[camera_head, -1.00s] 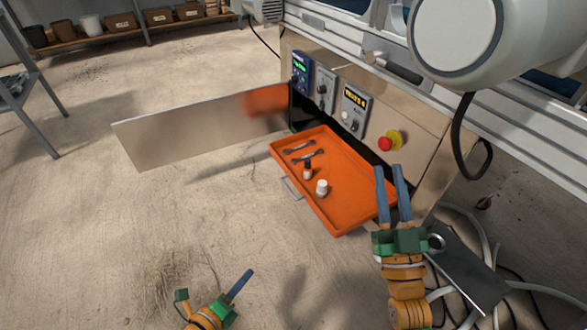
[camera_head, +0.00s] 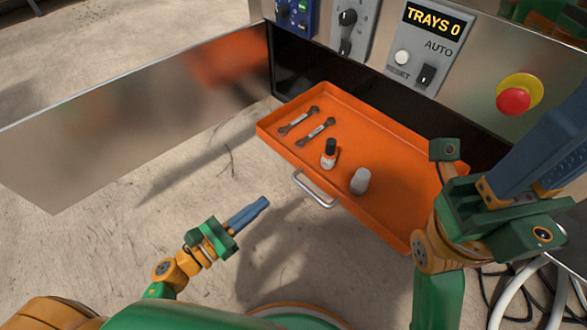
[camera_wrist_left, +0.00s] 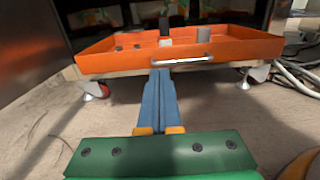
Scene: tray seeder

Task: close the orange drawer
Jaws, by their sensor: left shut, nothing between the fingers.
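The orange drawer (camera_head: 395,205) is pulled out from the machine's front and holds two wrenches, a small dark-and-white bottle and a white-grey bottle. Its metal handle (camera_head: 315,190) is on the front face; the handle also shows in the left wrist view (camera_wrist_left: 181,61). My left gripper (camera_head: 262,203) is shut and empty, just in front of the drawer and apart from the handle in the head view. In the left wrist view its blue fingers (camera_wrist_left: 160,75) point at the drawer front just below the handle. My right gripper (camera_head: 548,160) is at the drawer's right side, its fingers partly out of frame.
An open metal door (camera_head: 130,120) stands to the left of the drawer. The control panel with a red stop button (camera_head: 514,101) is above it. White hoses (camera_head: 520,285) lie on the floor at the right. The floor in front is clear.

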